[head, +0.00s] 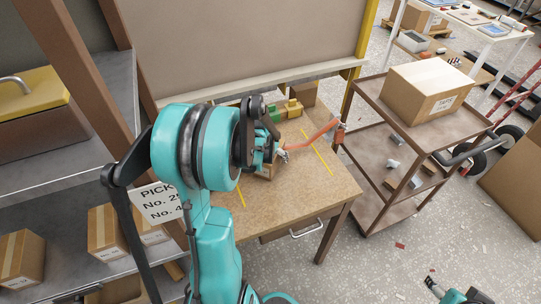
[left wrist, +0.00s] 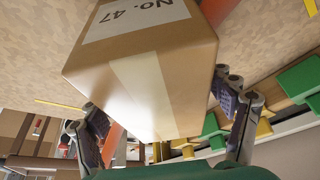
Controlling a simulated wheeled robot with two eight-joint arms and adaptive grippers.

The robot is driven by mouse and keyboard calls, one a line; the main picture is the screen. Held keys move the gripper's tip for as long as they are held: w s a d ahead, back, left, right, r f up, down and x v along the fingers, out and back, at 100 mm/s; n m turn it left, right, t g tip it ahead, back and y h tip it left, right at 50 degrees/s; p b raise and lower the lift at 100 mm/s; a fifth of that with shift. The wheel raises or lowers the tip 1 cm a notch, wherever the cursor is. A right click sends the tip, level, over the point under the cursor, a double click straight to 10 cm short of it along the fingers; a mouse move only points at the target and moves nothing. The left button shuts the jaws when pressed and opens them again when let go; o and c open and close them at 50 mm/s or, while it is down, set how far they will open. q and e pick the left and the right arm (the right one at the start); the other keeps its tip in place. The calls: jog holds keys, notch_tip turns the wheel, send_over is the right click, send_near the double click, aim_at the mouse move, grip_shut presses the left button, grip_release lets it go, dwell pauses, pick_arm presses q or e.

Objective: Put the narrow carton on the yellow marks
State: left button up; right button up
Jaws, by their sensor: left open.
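A brown carton (left wrist: 150,75) labelled "No. 47", with pale tape, fills the middle of the left wrist view. In the head view only a small part of it (head: 266,171) shows under my left gripper (head: 270,152). My left gripper (left wrist: 165,120) is open, with one finger on each side of the carton; I cannot tell whether they touch it. Two yellow marks lie on the wooden table, one right of the gripper (head: 318,153) and one nearer the front left (head: 240,193), partly hidden by my arm. My right gripper (head: 440,289) is at the lower right, cut by the frame edge.
An orange strip-like object (head: 318,134) lies right of the gripper. Green and yellow items (head: 287,109) stand at the table's back. A brown cart (head: 372,92) with a large carton (head: 428,90) stands right. Shelves with cartons (head: 105,230) are left. The table's front right is clear.

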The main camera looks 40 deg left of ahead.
pick_arm(q)
jog(key=p+v, duration=0.4)
jog(key=v, duration=0.7)
jog(key=shift+s, duration=0.1)
jog(key=shift+d+r, duration=0.25)
jog(key=shift+r, duration=0.05)
jog(key=s+d+r+m+t, duration=0.1)
jog(key=s+d+r, duration=0.2)
jog(key=d, duration=0.9)
jog(key=s+d+r+m+t+h, duration=0.1)
jog(key=s+d, duration=0.4)
jog(key=d, duration=0.7)
notch_tip(320, 180, up, 2)
jog(key=shift+s+r+m+t, duration=0.15)
jog(key=shift+s+m+t, duration=0.1)
jog(key=shift+m+t, duration=0.4)
